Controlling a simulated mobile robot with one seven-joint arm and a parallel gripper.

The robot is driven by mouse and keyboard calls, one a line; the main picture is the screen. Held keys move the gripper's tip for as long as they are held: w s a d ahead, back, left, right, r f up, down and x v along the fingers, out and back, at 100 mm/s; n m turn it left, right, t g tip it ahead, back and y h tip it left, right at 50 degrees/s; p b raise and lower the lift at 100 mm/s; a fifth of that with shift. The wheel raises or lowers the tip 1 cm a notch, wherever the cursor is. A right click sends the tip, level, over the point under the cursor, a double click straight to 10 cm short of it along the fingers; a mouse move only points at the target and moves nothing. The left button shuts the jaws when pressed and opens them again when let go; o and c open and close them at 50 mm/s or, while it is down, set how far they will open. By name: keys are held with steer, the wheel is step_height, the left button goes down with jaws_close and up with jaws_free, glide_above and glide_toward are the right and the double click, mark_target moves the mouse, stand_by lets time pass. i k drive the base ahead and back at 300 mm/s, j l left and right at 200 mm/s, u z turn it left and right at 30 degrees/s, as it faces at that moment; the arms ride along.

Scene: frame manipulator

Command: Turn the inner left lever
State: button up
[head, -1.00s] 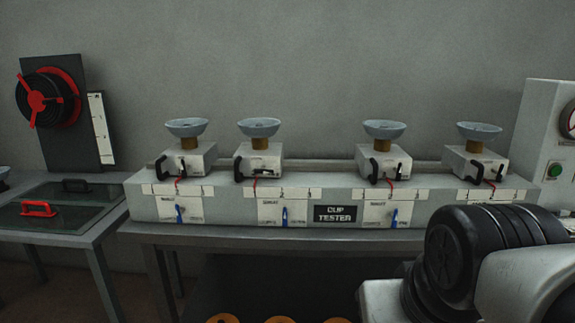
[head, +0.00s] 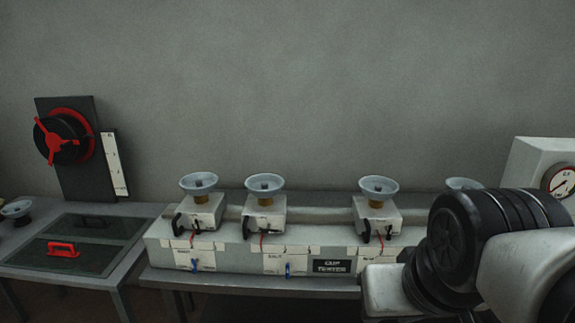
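The cup tester (head: 222,258) is a long pale grey bench unit with several white boxes, each under a grey-blue cup. The inner left box (head: 262,217) is second from the left. It has a black handle (head: 247,229) on its left side, and a small blue lever (head: 288,270) hangs on the panel below it, roughly upright. The outer left box (head: 200,212) has a similar blue lever (head: 195,265). The inner right box (head: 375,213) shows, but the panel below it is partly hidden by my arm. My gripper is outside the picture.
My arm covers the lower right and hides most of the outer right box; its cup (head: 462,184) shows. A side table with a red handle (head: 62,249) and a black panel with a red wheel (head: 58,142) stand left. A gauge box (head: 535,160) stands right.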

mark_target(268, 231)
steer(key=i+j+u, duration=0.2)
steer(key=i+u, duration=0.2)
steer(key=i, duration=0.15)
steer(key=j+z, duration=0.45)
steer(key=j, duration=0.35)
steer(key=j+z, duration=0.1)
steer(key=z, duration=0.45)
